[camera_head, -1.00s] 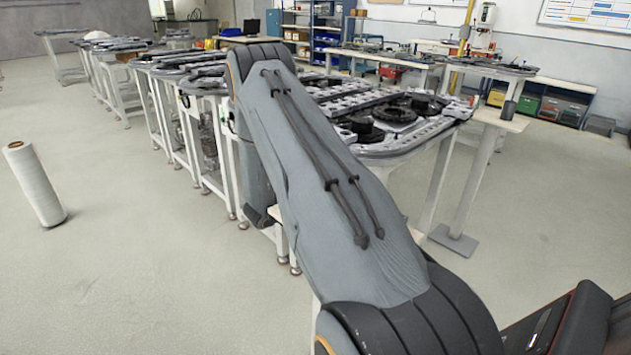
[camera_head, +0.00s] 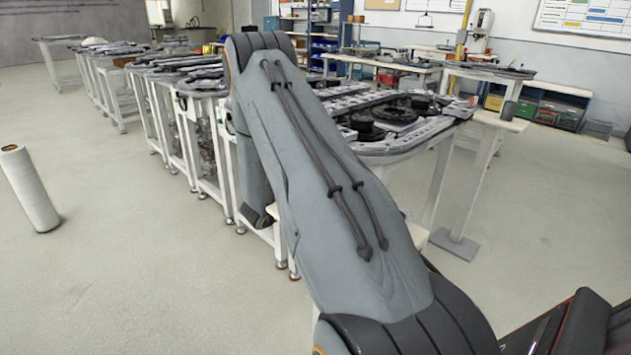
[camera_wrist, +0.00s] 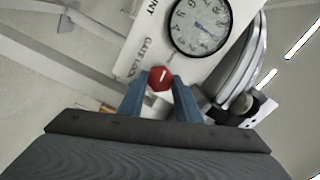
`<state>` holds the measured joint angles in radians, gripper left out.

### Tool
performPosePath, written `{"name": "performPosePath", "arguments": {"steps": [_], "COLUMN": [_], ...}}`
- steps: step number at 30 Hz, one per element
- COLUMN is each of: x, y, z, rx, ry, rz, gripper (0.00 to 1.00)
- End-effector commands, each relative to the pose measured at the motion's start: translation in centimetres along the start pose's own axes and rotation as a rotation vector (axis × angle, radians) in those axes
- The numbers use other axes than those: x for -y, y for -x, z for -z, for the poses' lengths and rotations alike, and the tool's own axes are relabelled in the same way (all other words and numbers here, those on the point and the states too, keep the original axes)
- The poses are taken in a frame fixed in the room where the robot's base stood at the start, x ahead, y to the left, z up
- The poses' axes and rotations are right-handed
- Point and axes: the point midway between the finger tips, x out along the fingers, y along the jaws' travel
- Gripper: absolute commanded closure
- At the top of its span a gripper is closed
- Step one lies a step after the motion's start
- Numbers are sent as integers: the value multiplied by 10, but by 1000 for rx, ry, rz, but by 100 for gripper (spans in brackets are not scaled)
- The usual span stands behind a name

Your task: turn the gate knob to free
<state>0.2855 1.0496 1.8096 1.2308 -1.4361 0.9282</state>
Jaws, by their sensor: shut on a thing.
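The gate knob (camera_wrist: 160,78) is a red, many-sided knob with a short white line on its face, in the upper middle of the wrist view. It sits on a pale panel (camera_wrist: 142,62) whose lettering appears to read "GATE LOCK". My gripper (camera_wrist: 160,90) has its two blue fingers on either side of the knob and is shut on it. The white line lies slanted in the picture. In the head view my arm fills the middle, and the knob and gripper do not show there.
A round dial (camera_wrist: 200,25) with letters is on the panel above the knob. A curved metal part (camera_wrist: 242,65) stands to the right. In the head view, a ring track (camera_head: 400,143) on white legs lies behind my arm. A white roll (camera_head: 30,190) stands on open floor at left.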

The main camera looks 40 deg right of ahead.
Motion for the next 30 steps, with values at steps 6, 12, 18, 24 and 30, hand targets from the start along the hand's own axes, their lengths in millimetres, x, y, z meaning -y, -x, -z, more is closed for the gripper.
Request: {"name": "performPosePath", "arguments": {"steps": [6,12,18,24,30], "x": [1,2,4,4,5], "y": [0,0,0,0,0], "z": [0,0,0,-1,-1], "rx": [-1,0,0,0,0], "ry": [-106,-158,-174,-175,-175], "rz": [3,4,5,7,7], "gripper": [92,92,92,92,53]}}
